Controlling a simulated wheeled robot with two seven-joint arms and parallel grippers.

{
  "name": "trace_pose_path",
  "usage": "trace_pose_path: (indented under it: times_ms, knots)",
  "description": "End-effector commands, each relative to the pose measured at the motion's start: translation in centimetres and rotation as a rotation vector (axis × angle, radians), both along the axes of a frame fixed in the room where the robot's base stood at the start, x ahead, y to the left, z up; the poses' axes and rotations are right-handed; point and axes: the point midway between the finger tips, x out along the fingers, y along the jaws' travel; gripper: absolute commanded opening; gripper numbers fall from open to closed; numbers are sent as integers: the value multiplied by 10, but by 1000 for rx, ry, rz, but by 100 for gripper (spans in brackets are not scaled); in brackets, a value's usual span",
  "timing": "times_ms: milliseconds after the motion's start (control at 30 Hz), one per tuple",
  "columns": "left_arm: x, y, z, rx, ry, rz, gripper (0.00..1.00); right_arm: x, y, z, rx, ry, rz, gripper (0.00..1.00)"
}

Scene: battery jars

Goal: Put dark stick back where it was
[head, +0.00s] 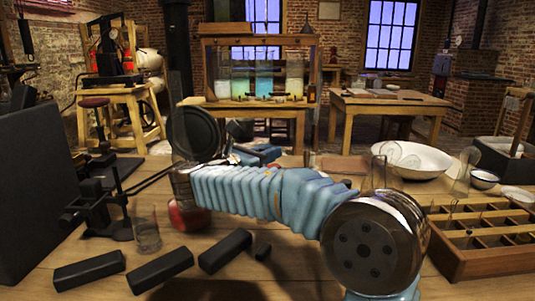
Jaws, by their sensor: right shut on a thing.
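My right arm crosses the middle of the head view, a pale blue ribbed sleeve between dark round joints. Its gripper (258,154) is small and partly hidden behind the arm, over the far part of the table. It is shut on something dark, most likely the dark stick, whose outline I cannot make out. Three dark blocks lie at the front left of the table: a left one (89,270), a middle one (160,270) and a right one (225,250). My left gripper is not in view.
A glass (146,236) and a black stand (100,205) are at the left, beside a large dark panel (38,185). A round red thing (187,216) is partly behind my arm. A white basin (418,160) and a divided wooden tray (485,240) are at the right.

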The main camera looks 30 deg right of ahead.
Motion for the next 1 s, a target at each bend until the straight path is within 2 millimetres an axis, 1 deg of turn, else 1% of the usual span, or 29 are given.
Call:
trace_pose_path:
  times_ms: [133,167,300,567,667,767,1000]
  knots:
    - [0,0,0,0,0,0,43,0,0,-1,0,0,0,0]
    - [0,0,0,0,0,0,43,0,0,-1,0,0,0,24]
    - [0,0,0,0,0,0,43,0,0,0,0,0,0,45]
    - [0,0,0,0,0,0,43,0,0,0,0,0,0,45]
    - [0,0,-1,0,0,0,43,-1,5,0,0,0,1,45]
    - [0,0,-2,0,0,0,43,-5,20,0,-1,-1,3,45]
    - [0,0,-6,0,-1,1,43,-22,73,0,-1,0,5,45]
